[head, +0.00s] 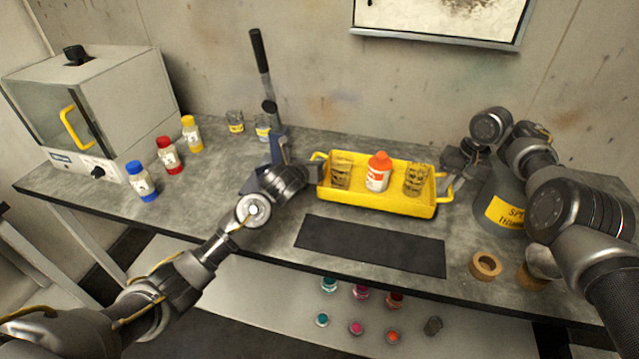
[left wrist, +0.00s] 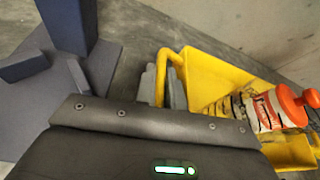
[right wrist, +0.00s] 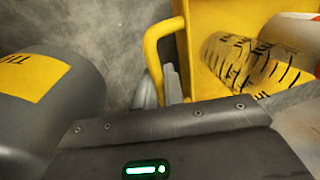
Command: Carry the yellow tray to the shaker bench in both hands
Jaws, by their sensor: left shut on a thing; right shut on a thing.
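The yellow tray (head: 375,199) sits on the grey bench, and it also shows in the left wrist view (left wrist: 215,75) and the right wrist view (right wrist: 205,25). It holds a white bottle with an orange cap (head: 378,172) between two clear marked cups (head: 341,171) (head: 414,179). My left gripper (head: 314,172) is shut on the tray's left handle (left wrist: 166,75). My right gripper (head: 450,180) is shut on its right handle (right wrist: 157,50). I cannot pick out which surface is the shaker bench.
A blue lever press (head: 277,145) stands close left of the tray. A grey thinner can (head: 497,205) stands close right. A black mat (head: 370,245) and a tape roll (head: 485,266) lie in front. Three capped bottles (head: 168,156) and a glass-door cabinet (head: 95,110) are at left.

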